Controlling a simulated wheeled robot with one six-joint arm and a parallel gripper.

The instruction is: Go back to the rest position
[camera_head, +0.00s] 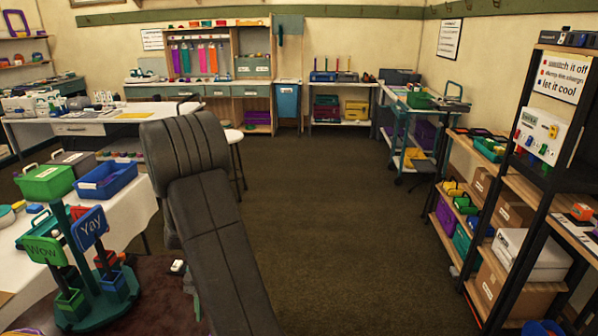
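My gripper does not show in the head view. A dark grey, padded arm link of mine rises from the bottom edge through the left middle of the picture and bends near its top. It hides part of the floor and part of the white-covered table (143,205) at the left. I cannot see whether my gripper holds anything.
A green stand with "Wow" and "Yay" paddles (88,228), a blue bin (106,179) and a green box (46,182) are at the left. A black-framed shelf (527,200) stands at the right. A stool (234,137) is behind my arm. The middle floor (330,220) is clear.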

